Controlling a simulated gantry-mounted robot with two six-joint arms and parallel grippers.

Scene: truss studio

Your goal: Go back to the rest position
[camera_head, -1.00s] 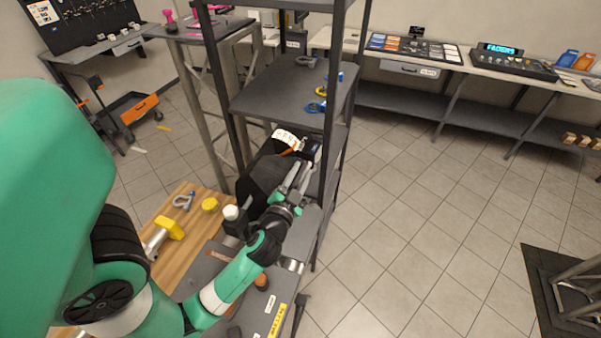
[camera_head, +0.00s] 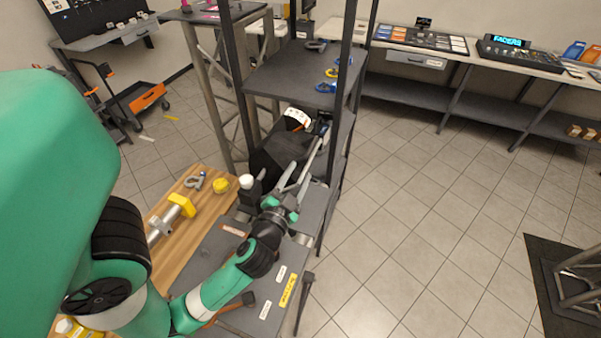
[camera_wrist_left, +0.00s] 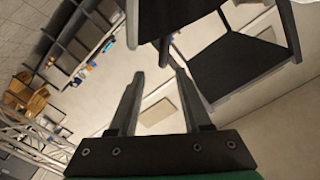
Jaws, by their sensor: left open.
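My left gripper (camera_head: 297,174) is in front of the dark shelf rack in the head view, with its arm coming in from the left over the work table. Its two fingers are apart and nothing is between them. In the left wrist view the open fingers (camera_wrist_left: 155,88) point toward a pale wall, with dark shelf boards (camera_wrist_left: 240,62) to the right. My right gripper does not show in either view.
The dark rack (camera_head: 300,75) stands beside the gripper, with a black bag (camera_head: 283,152) on a lower level. A wooden table (camera_head: 180,240) holds a yellow-headed mallet (camera_head: 182,206) and a clamp (camera_head: 195,181).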

